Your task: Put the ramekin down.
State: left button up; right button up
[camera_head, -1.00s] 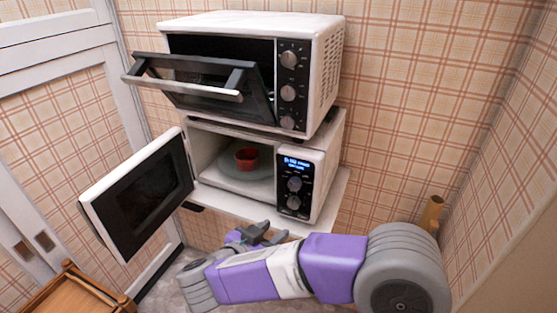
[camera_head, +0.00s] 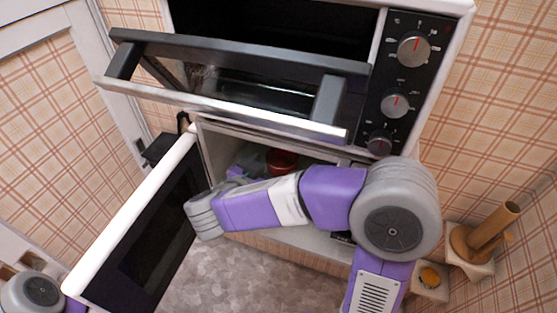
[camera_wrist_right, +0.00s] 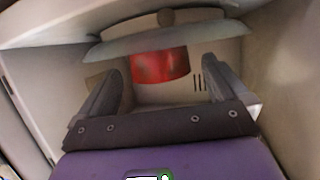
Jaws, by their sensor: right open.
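The red ramekin (camera_head: 282,160) is inside the lower microwave (camera_head: 215,150), partly hidden by my right arm in the head view. In the right wrist view the red ramekin (camera_wrist_right: 160,68) is against the pale turntable plate (camera_wrist_right: 160,40), and the picture looks upside down. My right gripper (camera_wrist_right: 165,88) is open inside the cavity, with a finger to either side of the ramekin and gaps on both sides. In the head view my right gripper (camera_head: 245,168) is mostly hidden. My left arm shows at the lower left; a dark shape behind the microwave door may be its gripper.
The open microwave door (camera_head: 150,225) stands left of my right arm. The upper oven's door (camera_head: 230,85) hangs open just above it. A wooden holder (camera_head: 485,235) and a small yellow item (camera_head: 430,276) are at the right.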

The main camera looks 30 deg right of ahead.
aim_at(289, 157)
jog(key=b+x, duration=0.1)
jog(key=x, duration=0.4)
jog(key=shift+s+d+b, duration=0.1)
jog(key=shift+s+b, duration=0.05)
jog(key=shift+b, duration=0.15)
jog(key=c, duration=1)
